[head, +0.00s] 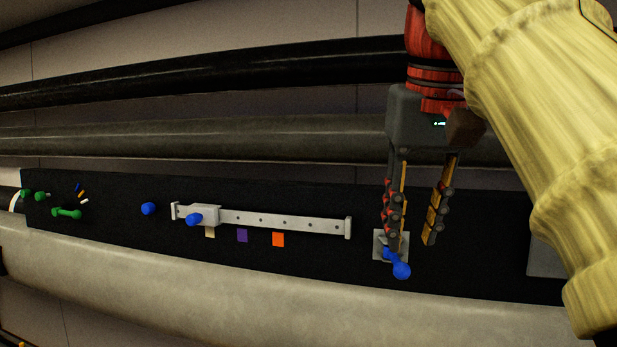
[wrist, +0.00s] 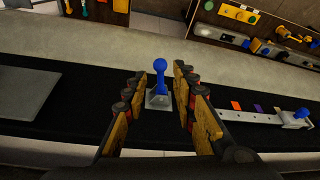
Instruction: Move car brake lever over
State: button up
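A blue lever with a round knob (head: 401,270) is mounted on a small grey square plate (head: 378,246) on the black panel. In the head view my gripper (head: 412,243) hangs in front of it, and the left finger hides part of the plate and lever. In the wrist view the lever (wrist: 160,78) stands between the two open fingers, with a gap on either side. The fingers do not appear to grip it. No label shows which control is the car brake lever.
Left of my gripper is a grey rail (head: 285,223) with a blue-knobbed slider (head: 196,218) at its left end. Coloured squares lie below, including an orange one (head: 278,239). A blue knob (head: 149,208) and green handles (head: 67,213) are further left. Long thick spars run above and below the panel.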

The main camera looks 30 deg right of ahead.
aim_at(403, 264)
jog(key=shift+b+x, duration=0.95)
jog(key=shift+x, duration=2.55)
jog(key=shift+w+d+r, duration=0.15)
jog(key=c, duration=0.6)
